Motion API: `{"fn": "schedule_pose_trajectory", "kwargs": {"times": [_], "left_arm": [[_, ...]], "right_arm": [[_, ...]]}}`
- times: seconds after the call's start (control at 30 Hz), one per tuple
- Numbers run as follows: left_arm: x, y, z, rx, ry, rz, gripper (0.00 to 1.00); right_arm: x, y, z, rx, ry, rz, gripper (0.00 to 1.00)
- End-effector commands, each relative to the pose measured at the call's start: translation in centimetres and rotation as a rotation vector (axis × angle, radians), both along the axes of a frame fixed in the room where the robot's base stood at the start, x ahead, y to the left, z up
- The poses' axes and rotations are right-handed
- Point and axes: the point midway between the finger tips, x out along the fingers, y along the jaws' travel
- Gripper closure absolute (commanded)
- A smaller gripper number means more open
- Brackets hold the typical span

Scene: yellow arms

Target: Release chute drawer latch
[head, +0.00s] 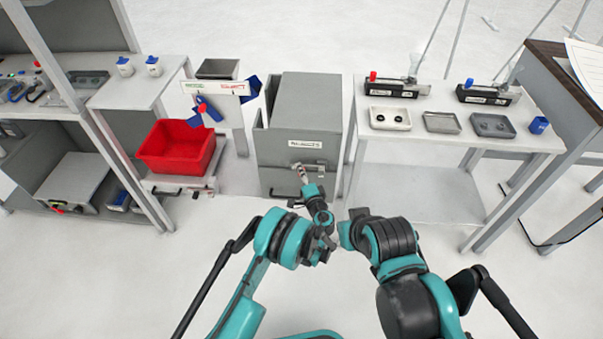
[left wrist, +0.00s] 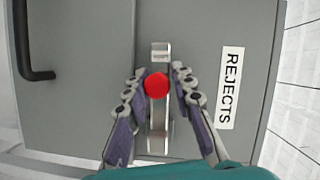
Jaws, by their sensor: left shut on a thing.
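The grey chute cabinet (head: 308,100) with a REJECTS label (head: 305,144) stands in the middle of the head view. Its metal latch (left wrist: 160,52) carries a red knob (left wrist: 157,85) and lies beside the seam of the drawer (left wrist: 75,95). The drawer front sits flush with the cabinet, with a black handle (left wrist: 24,45). My left gripper (head: 304,173) is at the latch; in the left wrist view its fingers (left wrist: 157,90) are shut on the red knob from both sides. My right arm reaches in from the right, but its gripper does not show.
A red bin (head: 178,150) sits on a low shelf left of the cabinet, below a sorting board with blue parts (head: 214,89). A table with trays (head: 390,118) stands to the right. The floor in front of the cabinet is clear.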

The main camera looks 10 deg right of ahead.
Motion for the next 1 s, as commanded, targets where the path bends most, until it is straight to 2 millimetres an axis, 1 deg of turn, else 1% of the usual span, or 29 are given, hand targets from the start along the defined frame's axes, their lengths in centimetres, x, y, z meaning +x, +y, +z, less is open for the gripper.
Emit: {"fn": "schedule_pose_trajectory", "kwargs": {"times": [0.2, 0.23, 0.3, 0.57, 0.67, 0.77, 1.0], "left_arm": [[0.2, 0.0, 0.2, -0.002, -0.002, 0.0, 1.0], [0.2, 0.0, 0.2, -0.002, -0.002, 0.0, 0.73], [0.2, 0.0, 0.2, -0.002, -0.002, 0.0, 0.58], [0.1, 0.0, 0.1, -0.002, 0.0, -0.001, 0.58], [-0.4, -0.1, 0.1, -0.002, -0.001, -0.002, 0.58], [-1.7, -0.3, 0.3, -0.001, 0.0, -0.004, 0.58], [-5.8, -0.7, 0.6, -0.001, -0.001, -0.003, 0.58]], "right_arm": [[0.0, 0.0, 0.0, 0.0, 0.0, 0.0, 1.0], [0.0, 0.0, 0.0, 0.0, 0.0, 0.0, 1.0], [0.0, 0.0, 0.0, 0.0, 0.0, 0.0, 1.0], [0.0, 0.0, 0.0, 0.0, 0.0, 0.0, 1.0], [0.0, 0.0, 0.0, 0.0, 0.0, 0.0, 1.0], [0.0, 0.0, 0.0, 0.0, 0.0, 0.0, 1.0], [0.0, 0.0, 0.0, 0.0, 0.0, 0.0, 1.0]]}}
